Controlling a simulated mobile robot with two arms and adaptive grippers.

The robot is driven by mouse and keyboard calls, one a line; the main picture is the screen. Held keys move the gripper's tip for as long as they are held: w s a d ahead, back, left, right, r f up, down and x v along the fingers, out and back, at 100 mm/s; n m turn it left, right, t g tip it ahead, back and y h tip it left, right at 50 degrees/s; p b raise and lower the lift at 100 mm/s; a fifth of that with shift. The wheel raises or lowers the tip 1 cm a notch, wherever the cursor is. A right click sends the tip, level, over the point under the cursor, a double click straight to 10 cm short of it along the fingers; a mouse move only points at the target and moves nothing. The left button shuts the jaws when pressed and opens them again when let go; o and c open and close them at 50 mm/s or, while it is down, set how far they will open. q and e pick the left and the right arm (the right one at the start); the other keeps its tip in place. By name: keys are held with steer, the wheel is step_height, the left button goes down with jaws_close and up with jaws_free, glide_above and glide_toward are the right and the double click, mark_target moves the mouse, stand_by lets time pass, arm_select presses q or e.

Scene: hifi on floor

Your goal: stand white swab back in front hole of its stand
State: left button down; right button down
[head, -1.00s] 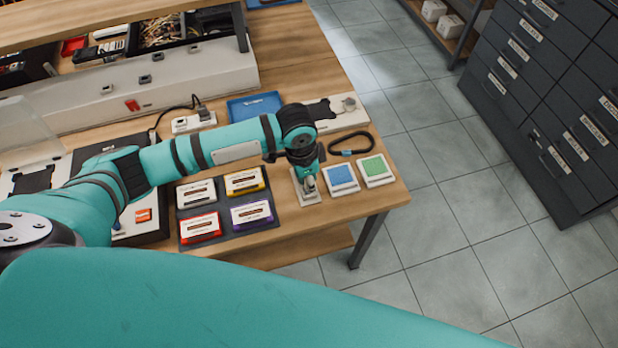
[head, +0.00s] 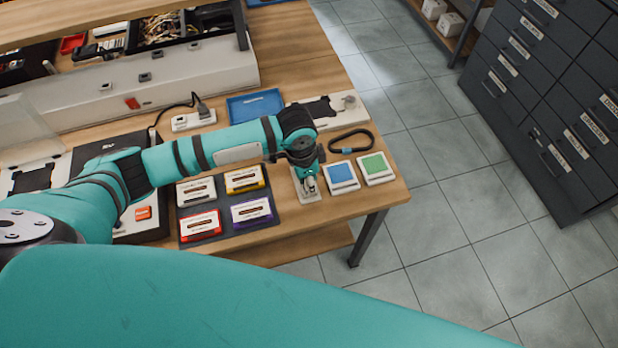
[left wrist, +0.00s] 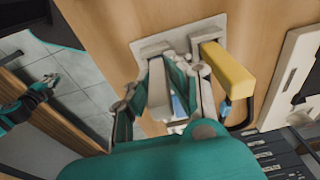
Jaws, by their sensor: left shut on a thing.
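In the left wrist view, the pale stand (left wrist: 180,37) lies on the wooden table with its holes side by side. A yellow swab (left wrist: 228,70) stands in its right-hand hole. My left gripper (left wrist: 156,78) is shut on the white swab (left wrist: 159,95), whose far end is at the left-hand hole. I cannot tell how deep that end sits. In the head view, my left gripper (head: 309,182) is over the stand (head: 299,192) and hides most of it and the swabs. My right gripper (left wrist: 46,84) shows small at the left wrist view's left edge; its fingers are unclear.
A blue pad (head: 341,175) and a green pad (head: 375,166) lie right of the stand. Several cassettes (head: 251,210) lie left in a dark tray. A black looped strap (head: 352,141) lies behind. The table's front edge is close.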

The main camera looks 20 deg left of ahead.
arm_select(q)
steer(key=c, duration=1.2)
jaws_free()
steer(key=r+p, duration=0.2)
steer(key=r, duration=0.4)
steer(key=r+p, duration=0.3)
steer(key=r, duration=0.3)
steer(key=a+r+p, duration=0.1)
steer(key=r+p, duration=0.2)
steer(key=r, duration=0.2)
steer(key=shift+s+r, duration=0.4)
